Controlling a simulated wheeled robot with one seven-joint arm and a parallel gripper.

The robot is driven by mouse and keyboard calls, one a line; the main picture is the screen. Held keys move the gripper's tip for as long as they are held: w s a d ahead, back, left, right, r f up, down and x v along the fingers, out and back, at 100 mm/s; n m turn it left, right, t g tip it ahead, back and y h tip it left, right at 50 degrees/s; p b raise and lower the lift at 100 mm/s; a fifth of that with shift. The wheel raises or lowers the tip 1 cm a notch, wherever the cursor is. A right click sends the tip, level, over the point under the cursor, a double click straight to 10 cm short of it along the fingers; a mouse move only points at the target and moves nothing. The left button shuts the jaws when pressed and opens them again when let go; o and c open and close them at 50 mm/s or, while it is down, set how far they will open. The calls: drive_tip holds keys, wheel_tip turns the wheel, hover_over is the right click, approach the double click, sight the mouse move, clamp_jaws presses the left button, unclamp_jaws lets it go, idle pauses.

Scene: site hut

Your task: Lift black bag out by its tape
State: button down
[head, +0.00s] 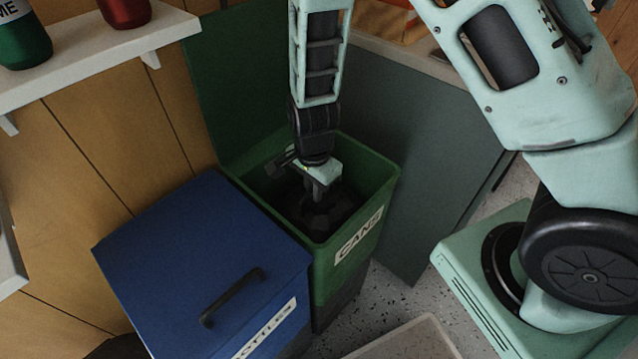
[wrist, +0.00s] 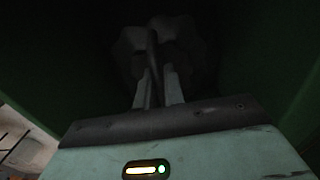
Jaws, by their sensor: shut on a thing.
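The black bag (head: 333,214) is a dark, crumpled shape down inside the green bin marked CANS (head: 384,190), whose lid stands open against the wall. My gripper (head: 316,196) reaches down into the bin from above, at the bag. In the wrist view, my gripper's fingers (wrist: 159,88) are close together on a thin dark strip, which looks like the bag's tape (wrist: 152,55). The bag (wrist: 185,48) lies beyond the fingers in deep shadow. Its outline and the tape's ends are hard to make out.
A blue bin with a closed lid and black handle (head: 232,297) stands against the green bin's left front. A grey-green cabinet (head: 440,150) stands to the right. A white shelf (head: 95,62) with jars is at upper left. A pale tray (head: 410,340) lies on the floor in front.

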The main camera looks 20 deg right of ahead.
drive_tip(key=shift+r, duration=0.1)
wheel_tip(320, 180, up, 9)
drive_tip(key=p, duration=0.9)
idle(0.5)
wheel_tip(320, 180, up, 9)
drive_tip(key=p, duration=0.8)
drive_tip(key=shift+p, duration=0.3)
wheel_tip(320, 180, up, 9)
drive_tip(key=p, duration=0.8)
idle(0.5)
drive_tip(key=shift+p, duration=0.3)
